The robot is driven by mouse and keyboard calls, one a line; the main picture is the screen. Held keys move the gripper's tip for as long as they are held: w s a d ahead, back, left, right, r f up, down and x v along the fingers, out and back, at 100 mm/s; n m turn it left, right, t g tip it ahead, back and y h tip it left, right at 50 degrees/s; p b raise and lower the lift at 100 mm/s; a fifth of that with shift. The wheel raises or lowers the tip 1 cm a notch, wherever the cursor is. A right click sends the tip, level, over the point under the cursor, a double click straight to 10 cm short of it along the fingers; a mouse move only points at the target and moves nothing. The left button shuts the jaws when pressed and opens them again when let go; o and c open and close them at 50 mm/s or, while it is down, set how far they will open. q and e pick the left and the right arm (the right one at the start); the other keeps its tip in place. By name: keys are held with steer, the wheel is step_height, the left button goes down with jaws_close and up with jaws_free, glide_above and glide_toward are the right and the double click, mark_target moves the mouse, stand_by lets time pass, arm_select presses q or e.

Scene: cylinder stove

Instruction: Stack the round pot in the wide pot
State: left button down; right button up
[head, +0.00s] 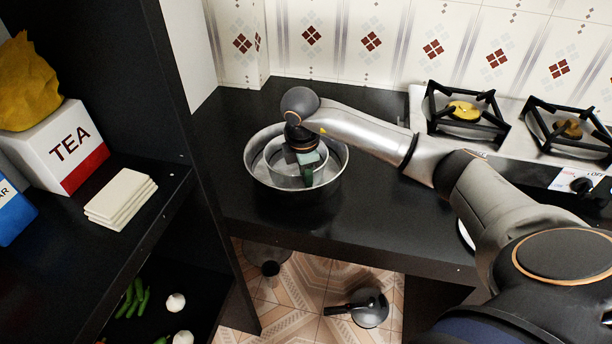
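The wide pot (337,178), a broad silver metal pot, stands on the black counter at centre. The round pot (282,172), smaller and silver, shows inside the wide pot's rim. I cannot tell whether it rests on the wide pot's bottom. My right arm reaches in from the right, and my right gripper (308,172) points down at the round pot's right side. Its fingers overlap the round pot's rim; the wrist and fingers hide part of both pots. I cannot tell whether the fingers are closed on the wall. My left gripper is not in view.
A stove with black burner grates (468,112) is at the back right. A dark shelf unit at left holds a TEA box (68,147) and white tiles (121,198). A lidded pan (369,306) lies below the counter. The counter left of the pots is clear.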

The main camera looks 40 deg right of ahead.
steer(key=shift+r, duration=0.5)
step_height(320, 180, up, 11)
steer(key=s+a, duration=0.1)
steer(key=shift+s+a+r+p, duration=0.2)
steer(key=shift+a+p, duration=0.1)
steer(key=shift+p, duration=0.1)
